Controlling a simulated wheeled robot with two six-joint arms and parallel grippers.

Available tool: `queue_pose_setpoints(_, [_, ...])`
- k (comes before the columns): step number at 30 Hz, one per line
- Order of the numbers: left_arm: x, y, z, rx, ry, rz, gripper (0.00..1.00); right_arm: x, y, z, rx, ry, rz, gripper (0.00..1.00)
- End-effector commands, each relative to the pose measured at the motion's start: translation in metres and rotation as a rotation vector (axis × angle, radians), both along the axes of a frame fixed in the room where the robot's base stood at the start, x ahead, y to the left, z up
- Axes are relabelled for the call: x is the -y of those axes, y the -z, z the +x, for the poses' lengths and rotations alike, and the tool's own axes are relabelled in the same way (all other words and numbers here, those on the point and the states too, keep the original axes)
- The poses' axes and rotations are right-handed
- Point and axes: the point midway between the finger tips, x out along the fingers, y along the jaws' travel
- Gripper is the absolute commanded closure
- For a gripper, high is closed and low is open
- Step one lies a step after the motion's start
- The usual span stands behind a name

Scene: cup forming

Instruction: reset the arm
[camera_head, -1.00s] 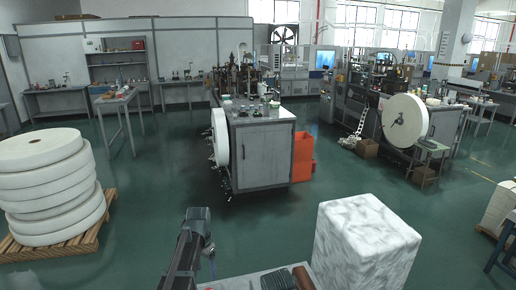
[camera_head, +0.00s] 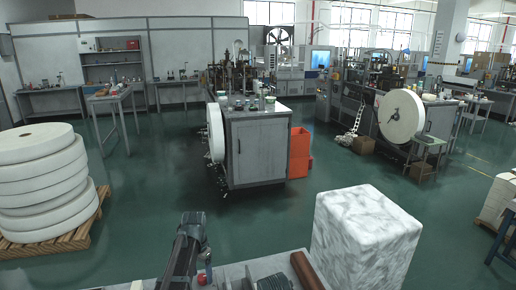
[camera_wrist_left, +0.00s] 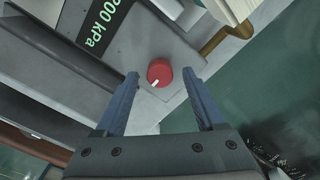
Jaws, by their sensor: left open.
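My left arm (camera_head: 183,250) shows at the bottom middle of the head view, above a grey bench top; its fingers are too small there to make out clearly. In the left wrist view my left gripper (camera_wrist_left: 160,73) is open, with a blue-grey finger on each side. A red knob (camera_wrist_left: 159,72) with a white mark shows between the fingertips, with gaps on both sides; nothing is held. The knob also shows in the head view (camera_head: 202,278), just right of my arm. My right gripper is out of both views.
Next to the knob is a panel with a green kPa reading (camera_wrist_left: 105,22). A marbled white block (camera_head: 365,240) stands right of a brown roll (camera_head: 306,270). Ahead are a grey machine cabinet (camera_head: 258,150), orange bins (camera_head: 299,152) and stacked white rolls (camera_head: 40,185). Green floor lies between.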

Motion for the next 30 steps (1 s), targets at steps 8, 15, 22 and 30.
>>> queue_pose_setpoints(8, [0.0, -0.002, 0.0, 0.0, 0.0, 0.0, 0.28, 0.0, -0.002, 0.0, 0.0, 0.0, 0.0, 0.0])
queue_pose_setpoints(15, [0.0, -0.023, 0.0, 0.0, 0.0, 0.0, 0.28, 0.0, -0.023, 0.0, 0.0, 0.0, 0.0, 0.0])
queue_pose_setpoints(22, [0.0, -0.053, 0.0, 0.0, 0.0, 0.0, 0.28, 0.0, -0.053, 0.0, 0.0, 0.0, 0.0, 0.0])
queue_pose_setpoints(30, [0.0, -0.087, 0.0, 0.0, 0.0, 0.0, 0.28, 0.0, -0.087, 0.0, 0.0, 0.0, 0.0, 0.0])
